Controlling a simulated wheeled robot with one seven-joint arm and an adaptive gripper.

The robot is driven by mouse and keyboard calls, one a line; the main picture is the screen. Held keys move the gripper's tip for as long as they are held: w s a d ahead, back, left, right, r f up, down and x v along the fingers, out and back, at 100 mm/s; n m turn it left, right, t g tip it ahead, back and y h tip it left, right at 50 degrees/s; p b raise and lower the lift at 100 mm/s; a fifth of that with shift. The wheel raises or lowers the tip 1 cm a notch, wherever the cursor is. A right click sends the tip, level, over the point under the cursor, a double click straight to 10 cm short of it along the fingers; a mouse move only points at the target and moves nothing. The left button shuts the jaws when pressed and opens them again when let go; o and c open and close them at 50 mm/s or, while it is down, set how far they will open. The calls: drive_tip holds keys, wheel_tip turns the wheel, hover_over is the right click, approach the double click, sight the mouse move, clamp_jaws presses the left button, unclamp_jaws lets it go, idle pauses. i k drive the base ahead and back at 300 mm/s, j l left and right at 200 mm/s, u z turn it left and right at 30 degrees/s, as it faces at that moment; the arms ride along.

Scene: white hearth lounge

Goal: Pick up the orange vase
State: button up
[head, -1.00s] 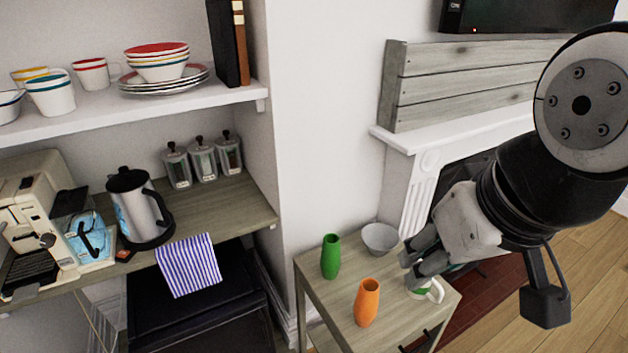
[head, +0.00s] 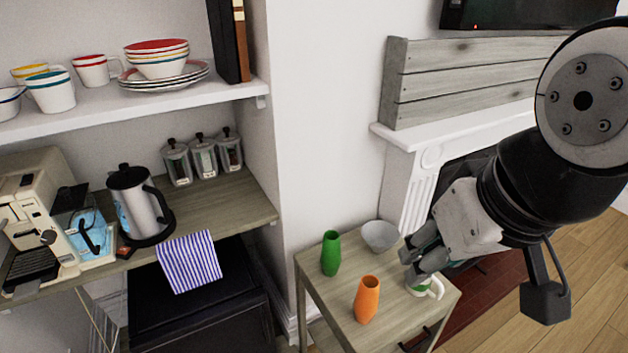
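The orange vase (head: 367,300) stands upright on the small wooden side table (head: 338,318), near its front. A green vase (head: 331,253) stands upright behind it to the left. My gripper (head: 410,268) is to the right of the orange vase in the picture, apart from it. It overlaps the view of a white and green mug (head: 428,289) and partly hides it. The two fingers show close together from the side, and I cannot tell how far apart they are. I see nothing held between them.
A grey bowl (head: 379,236) sits at the back of the side table. A shelf unit on the left holds a kettle (head: 140,205), a coffee machine (head: 45,215), jars and dishes. A striped cloth (head: 189,262) hangs from its edge. A white fireplace (head: 408,180) is behind the table.

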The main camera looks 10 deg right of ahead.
sight(366, 302)
drive_tip(key=k+j, duration=0.2)
drive_tip(key=j, duration=0.2)
drive_tip(key=k+j, duration=0.2)
drive_tip(key=j, duration=0.2)
drive_tip(key=k+j, duration=0.2)
drive_tip(key=j, duration=0.2)
drive_tip(key=z, duration=0.05)
